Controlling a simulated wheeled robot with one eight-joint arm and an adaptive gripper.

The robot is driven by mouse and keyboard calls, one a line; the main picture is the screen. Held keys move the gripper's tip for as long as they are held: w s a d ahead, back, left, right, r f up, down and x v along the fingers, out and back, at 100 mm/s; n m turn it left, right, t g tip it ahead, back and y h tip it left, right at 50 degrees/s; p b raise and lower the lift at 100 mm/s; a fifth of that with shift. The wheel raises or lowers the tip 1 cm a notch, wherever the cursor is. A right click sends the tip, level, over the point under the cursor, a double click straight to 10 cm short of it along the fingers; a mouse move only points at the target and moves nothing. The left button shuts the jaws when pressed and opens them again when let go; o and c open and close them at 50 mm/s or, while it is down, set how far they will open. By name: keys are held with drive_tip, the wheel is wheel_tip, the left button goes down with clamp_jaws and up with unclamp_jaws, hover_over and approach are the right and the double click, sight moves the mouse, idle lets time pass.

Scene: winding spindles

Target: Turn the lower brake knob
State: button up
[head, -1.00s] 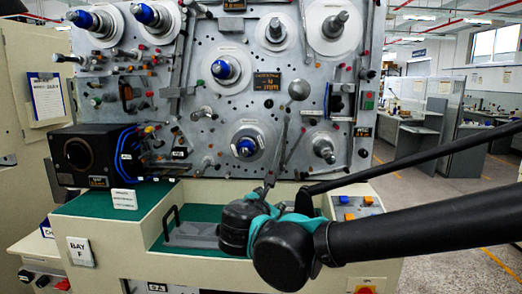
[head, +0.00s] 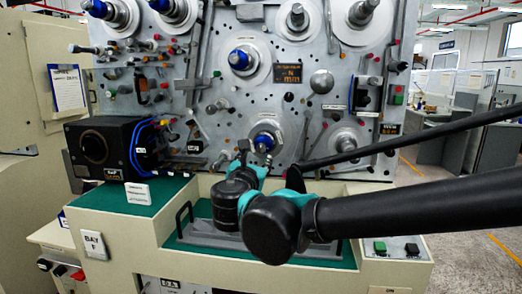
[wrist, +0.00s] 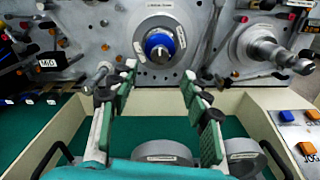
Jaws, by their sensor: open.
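The lower brake knob appears to be the blue knob on the hub of the lowest blue-capped spindle. It (head: 263,142) shows low on the grey panel in the head view. In the wrist view the blue knob (wrist: 159,43) faces me from a pale round flange, just above centre. My gripper (wrist: 160,78) is open and empty, its fingers on either side of the view below the knob. The fingers look apart from the knob. In the head view my gripper (head: 245,155) is small and just left of the knob, partly hidden by my arm.
Other blue-capped spindles (head: 240,59) sit higher on the panel. A bare metal spindle (wrist: 265,45) juts out at right. Below is a green-lined tray (wrist: 120,135) with raised cream walls and round metal pieces (wrist: 165,152). Push buttons (wrist: 297,132) are at right.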

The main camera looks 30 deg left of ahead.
sight(261, 149)
drive_tip(key=x, duration=0.9)
drive_tip(key=shift+w, duration=0.1)
drive_tip(key=shift+f, duration=0.1)
clamp_jaws()
